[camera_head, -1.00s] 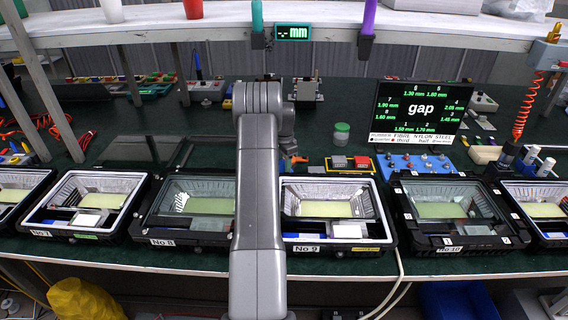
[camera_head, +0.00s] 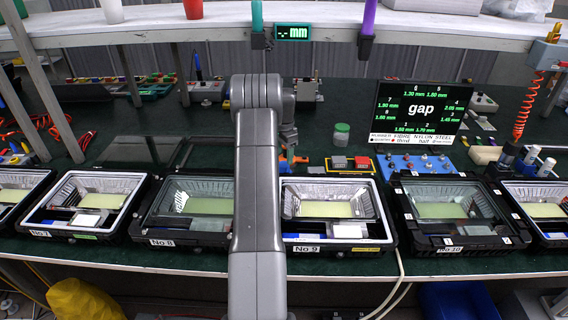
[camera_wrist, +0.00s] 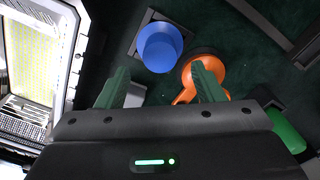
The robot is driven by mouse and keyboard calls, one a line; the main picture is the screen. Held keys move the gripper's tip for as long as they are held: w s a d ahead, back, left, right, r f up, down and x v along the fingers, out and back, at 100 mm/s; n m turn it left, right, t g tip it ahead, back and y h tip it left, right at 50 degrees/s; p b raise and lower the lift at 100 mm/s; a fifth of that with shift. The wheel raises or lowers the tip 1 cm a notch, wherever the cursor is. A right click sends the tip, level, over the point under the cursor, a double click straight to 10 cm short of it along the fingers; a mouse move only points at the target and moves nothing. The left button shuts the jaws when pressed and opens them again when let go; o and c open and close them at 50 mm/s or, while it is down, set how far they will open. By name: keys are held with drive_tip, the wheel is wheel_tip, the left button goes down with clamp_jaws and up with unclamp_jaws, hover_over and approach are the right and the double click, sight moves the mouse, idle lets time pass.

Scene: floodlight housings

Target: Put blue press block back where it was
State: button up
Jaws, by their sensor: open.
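The blue press block (camera_wrist: 160,48) shows in the wrist view as a round blue piece with a wider top. It is at a square grey-edged frame on the dark green bench, beyond my fingertips. My gripper (camera_wrist: 161,74) is open, with its two green fingers apart and nothing held between them. The blue block is apart from both fingers. An orange piece (camera_wrist: 190,76) with a round head lies right beside the block, close to the right finger. In the head view my arm hides the blue block and most of my gripper.
Housing No 9 (camera_head: 378,240) stands right of my arm and housing No 8 (camera_head: 143,230) left of it. A housing rim (camera_wrist: 80,50) is at left in the wrist view. A green cylinder (camera_wrist: 286,130) is at lower right. The gap screen (camera_head: 423,111) stands behind.

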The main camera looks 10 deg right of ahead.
wheel_tip(320, 180, up, 7)
idle(0.3)
wheel_tip(320, 180, down, 13)
drive_tip(key=shift+r, duration=0.1)
drive_tip(key=shift+r+p, duration=0.4)
drive_tip(key=shift+r, duration=0.1)
drive_tip(key=shift+f, duration=0.15)
